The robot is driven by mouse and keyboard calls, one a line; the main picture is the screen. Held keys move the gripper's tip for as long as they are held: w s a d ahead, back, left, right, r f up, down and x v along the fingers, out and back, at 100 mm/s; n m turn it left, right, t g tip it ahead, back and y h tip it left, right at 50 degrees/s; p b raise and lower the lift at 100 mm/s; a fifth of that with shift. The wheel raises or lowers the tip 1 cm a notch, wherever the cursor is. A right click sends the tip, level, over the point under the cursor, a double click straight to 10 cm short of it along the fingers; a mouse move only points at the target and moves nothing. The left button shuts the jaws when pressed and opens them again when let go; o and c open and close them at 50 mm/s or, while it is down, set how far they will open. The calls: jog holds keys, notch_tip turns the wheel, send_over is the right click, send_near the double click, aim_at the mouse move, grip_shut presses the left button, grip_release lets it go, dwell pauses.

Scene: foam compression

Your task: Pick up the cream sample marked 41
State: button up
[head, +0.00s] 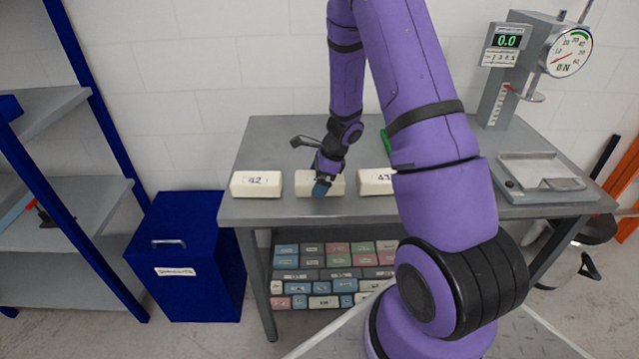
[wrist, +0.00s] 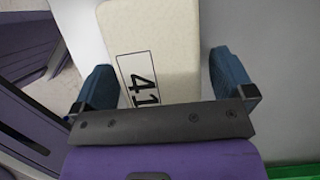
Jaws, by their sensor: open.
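The cream sample marked 41 (wrist: 165,45) lies on the grey table between my open fingers in the wrist view, with its label readable. In the head view the same sample (head: 335,184) is the middle of three blocks in a row, its label hidden by my gripper. My gripper (wrist: 168,85) is open, with one blue fingertip on each side of the block and visible gaps beside it. In the head view my gripper (head: 321,186) is down at the block. Whether a finger touches it cannot be told.
A cream block marked 42 (head: 256,184) lies to the left and one that seems marked 43 (head: 376,181) to the right. A force gauge stand (head: 500,95) with a grey plate (head: 540,172) occupies the table's right end. A blue bin (head: 188,255) stands left of the table.

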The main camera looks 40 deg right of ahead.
jog(key=shift+w+a+f, duration=0.1)
jog(key=shift+a+f, duration=0.05)
jog(key=shift+f, duration=0.25)
jog(key=c, duration=0.9)
jog(key=shift+r, duration=0.1)
